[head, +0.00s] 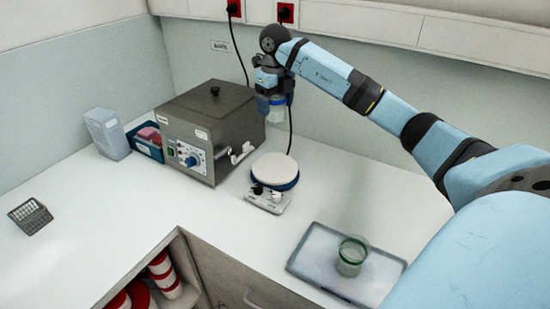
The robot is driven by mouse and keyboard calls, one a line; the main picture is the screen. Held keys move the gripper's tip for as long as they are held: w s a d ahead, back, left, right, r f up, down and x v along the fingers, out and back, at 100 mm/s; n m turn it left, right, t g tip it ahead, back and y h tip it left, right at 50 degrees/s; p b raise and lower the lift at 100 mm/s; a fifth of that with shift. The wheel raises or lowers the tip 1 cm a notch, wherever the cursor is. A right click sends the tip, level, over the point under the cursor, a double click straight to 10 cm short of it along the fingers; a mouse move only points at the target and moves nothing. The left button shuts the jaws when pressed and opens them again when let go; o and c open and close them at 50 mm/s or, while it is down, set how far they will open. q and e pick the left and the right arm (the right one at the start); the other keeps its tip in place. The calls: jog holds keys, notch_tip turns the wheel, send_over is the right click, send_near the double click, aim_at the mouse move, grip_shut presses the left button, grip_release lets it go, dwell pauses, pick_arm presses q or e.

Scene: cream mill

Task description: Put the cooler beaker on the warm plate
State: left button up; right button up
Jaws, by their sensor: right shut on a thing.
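My right gripper (273,92) is shut on a clear beaker with a blue tint (277,112), held upright in the air in front of the back wall. The gripper hides the beaker's upper part. The warm plate (275,168) is a round white top with a blue rim, on the counter below and in front of the held beaker; nothing stands on it. A second beaker (351,258), with a green rim and pale contents, stands on a grey tray (313,254) at the lower right. The frame does not show which beaker is cooler. My left gripper is not in view.
A grey metal water bath (208,110) stands close left of the plate, its tap pointing toward it. A blue bin (146,143) and pale carton (107,133) stand further left. A small dark rack (30,216) lies far left. A black cable (290,133) hangs behind the plate.

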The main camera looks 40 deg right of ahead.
aim_at(275, 119)
notch_tip(275, 119, down, 17)
jog(key=shift+r+p, duration=0.2)
jog(key=shift+p, duration=0.5)
jog(key=shift+f, duration=0.3)
jog(key=shift+f, duration=0.15)
jog(key=o, duration=1)
jog(key=shift+r, duration=0.35)
notch_tip(275, 119, up, 12)
jog(key=shift+f+b, duration=0.1)
jog(key=shift+b, duration=0.65)
jog(key=shift+f, duration=0.1)
